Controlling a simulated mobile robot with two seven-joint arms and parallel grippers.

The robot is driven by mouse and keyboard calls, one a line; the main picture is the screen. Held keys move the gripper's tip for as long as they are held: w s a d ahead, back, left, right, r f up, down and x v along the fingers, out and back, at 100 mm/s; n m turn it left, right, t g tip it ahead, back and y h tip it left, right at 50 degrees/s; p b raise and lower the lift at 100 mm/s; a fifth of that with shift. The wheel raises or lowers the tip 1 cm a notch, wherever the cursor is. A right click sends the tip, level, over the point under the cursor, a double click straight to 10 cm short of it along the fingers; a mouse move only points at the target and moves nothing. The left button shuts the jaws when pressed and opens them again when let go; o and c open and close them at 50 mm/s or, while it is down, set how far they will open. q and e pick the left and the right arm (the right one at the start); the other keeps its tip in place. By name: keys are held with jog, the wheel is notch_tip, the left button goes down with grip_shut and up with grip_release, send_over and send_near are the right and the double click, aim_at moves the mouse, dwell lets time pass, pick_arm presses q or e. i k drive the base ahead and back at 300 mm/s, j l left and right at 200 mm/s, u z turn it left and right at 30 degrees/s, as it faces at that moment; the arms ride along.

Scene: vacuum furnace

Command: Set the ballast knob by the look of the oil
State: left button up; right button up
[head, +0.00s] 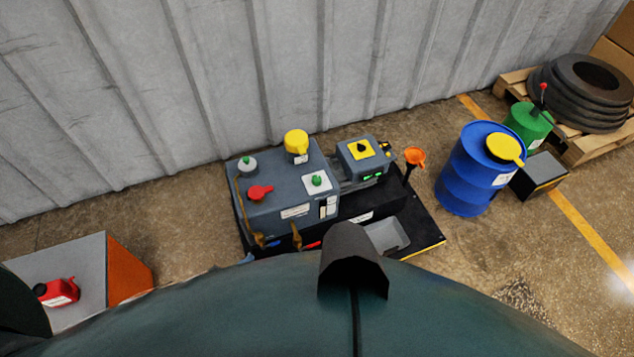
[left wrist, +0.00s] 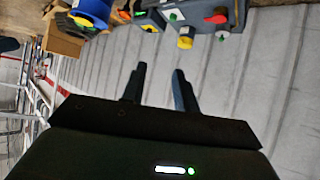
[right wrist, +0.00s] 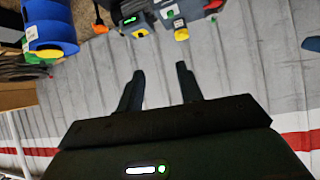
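A grey pump unit (head: 285,212) stands on a black base by the wall in the head view. Its top has a red knob (head: 260,192), a green knob on a white plate (head: 316,181), a yellow cap (head: 297,143) and a grey fitting with a green top (head: 247,164). I cannot read which is the ballast knob. A small window-like strip (head: 328,207) is on its front; the oil's look is too small to tell. My left gripper (left wrist: 157,78) and right gripper (right wrist: 160,74) are open and empty, apart from the pump, and outside the head view.
Beside the pump are a motor box with a black knob on a yellow plate (head: 353,161), an orange funnel (head: 414,158) and a grey tray (head: 388,236). A blue drum (head: 467,185) and green can (head: 527,124) stand right.

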aim_at(316, 180)
jog(key=k+l, duration=0.15)
jog(key=k, duration=0.35)
jog(key=k+l, duration=0.15)
jog(key=k, duration=0.35)
